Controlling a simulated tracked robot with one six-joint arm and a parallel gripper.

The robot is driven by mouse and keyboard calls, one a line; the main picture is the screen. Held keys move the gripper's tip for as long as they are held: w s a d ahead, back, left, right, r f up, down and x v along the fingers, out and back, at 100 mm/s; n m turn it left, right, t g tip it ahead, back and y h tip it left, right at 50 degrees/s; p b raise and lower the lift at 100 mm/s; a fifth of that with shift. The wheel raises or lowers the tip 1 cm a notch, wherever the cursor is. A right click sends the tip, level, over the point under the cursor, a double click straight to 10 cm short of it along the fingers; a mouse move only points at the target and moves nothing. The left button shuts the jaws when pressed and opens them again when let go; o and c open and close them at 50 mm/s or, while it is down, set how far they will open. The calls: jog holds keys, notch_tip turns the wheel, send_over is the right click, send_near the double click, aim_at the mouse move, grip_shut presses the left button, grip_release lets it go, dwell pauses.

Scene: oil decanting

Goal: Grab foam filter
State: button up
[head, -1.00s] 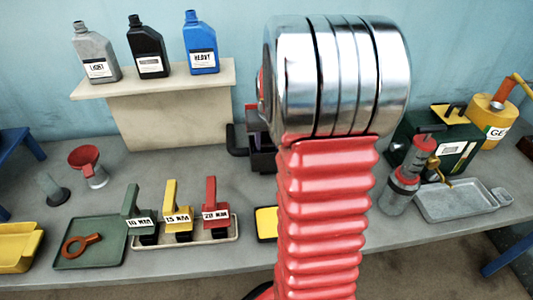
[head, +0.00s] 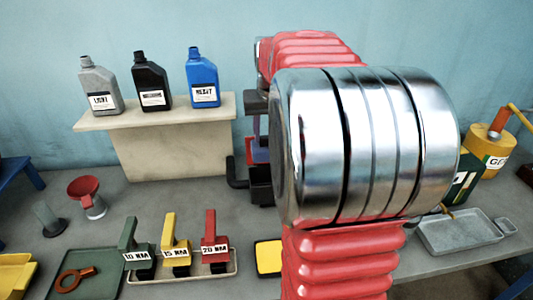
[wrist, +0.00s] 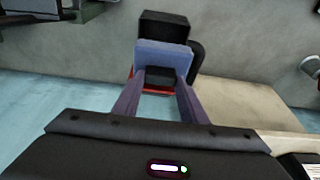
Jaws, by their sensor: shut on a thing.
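In the wrist view my gripper (wrist: 162,84) has its two purple-grey fingers around a pale blue block (wrist: 163,54), which appears to be the foam filter. A small dark piece shows between the fingertips. I cannot tell whether the block still touches the housing. In the head view the black housing (head: 261,190) stands on the bench behind my arm, with a red part above it. My arm hides much of this spot.
Oil bottles (head: 151,80) stand on a raised shelf (head: 170,145) at the left. Torque tools (head: 176,247) stand in a tray in front, and a red funnel (head: 88,190) is further left. A grey tray (head: 460,233) lies at the right.

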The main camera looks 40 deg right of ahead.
notch_tip(320, 180, up, 12)
jog(key=shift+r, duration=0.15)
jog(key=shift+s, duration=0.1)
dwell(0.6)
